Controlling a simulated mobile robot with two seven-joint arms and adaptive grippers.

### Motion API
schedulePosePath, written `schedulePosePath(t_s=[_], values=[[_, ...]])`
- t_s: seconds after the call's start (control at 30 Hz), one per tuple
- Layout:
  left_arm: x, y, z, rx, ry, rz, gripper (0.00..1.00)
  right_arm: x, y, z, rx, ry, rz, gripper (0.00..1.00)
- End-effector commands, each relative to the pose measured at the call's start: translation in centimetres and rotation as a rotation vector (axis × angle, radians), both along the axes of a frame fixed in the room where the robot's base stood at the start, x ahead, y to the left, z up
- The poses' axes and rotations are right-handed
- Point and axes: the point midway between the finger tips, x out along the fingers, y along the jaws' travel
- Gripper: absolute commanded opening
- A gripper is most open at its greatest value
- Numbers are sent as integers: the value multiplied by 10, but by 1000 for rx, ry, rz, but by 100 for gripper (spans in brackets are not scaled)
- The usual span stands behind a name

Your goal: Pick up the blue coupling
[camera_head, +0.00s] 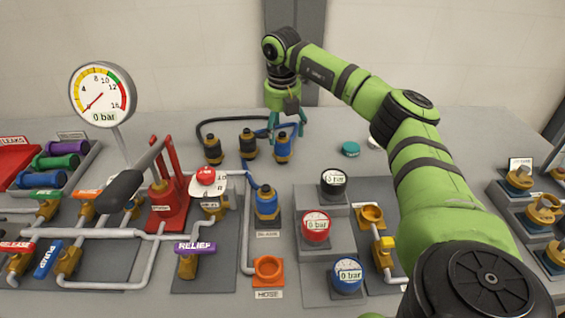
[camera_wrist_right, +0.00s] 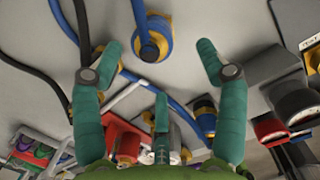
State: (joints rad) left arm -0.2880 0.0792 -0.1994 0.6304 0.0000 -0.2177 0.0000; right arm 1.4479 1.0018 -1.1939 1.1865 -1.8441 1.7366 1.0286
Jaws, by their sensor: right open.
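A blue coupling (camera_head: 282,148) with a brass-yellow band stands on the table at the end of a blue hose, right of two dark couplings. In the wrist view the blue coupling (camera_wrist_right: 151,38) shows at the top, between the spread fingertips. My right gripper (camera_head: 287,120) hangs just above and around the coupling's top. In the wrist view its green fingers (camera_wrist_right: 158,62) are open, with nothing held; contact cannot be told. A second blue fitting (camera_head: 266,203) stands nearer on a grey plate. My left gripper is not in view.
Two dark couplings (camera_head: 230,147) on black hoses stand close on the left. A teal cap (camera_head: 350,149) lies to the right. Gauges on grey steps (camera_head: 322,242), a red hand pump (camera_head: 166,190) and a pressure dial (camera_head: 102,92) stand nearer.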

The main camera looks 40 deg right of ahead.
Motion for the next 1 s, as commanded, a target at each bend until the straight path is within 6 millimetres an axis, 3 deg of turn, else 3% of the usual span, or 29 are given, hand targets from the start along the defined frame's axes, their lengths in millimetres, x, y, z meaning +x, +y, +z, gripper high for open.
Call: schedulePosePath(t_s=[0.1, 0.37, 0.63, 0.93, 0.97, 1.0], values=[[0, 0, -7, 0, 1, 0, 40, 0, 0, -9, 0, 0, 0, 74], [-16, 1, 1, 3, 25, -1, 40, 5, -4, -32, 0, 3, -1, 74], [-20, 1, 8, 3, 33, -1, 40, 14, -12, -69, 0, 3, 0, 74], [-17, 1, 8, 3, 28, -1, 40, 15, -12, -75, 0, 0, 0, 74], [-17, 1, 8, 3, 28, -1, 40, 15, -12, -75, 0, 0, 0, 70], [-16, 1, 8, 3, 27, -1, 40, 15, -12, -75, 0, 0, 0, 54]])
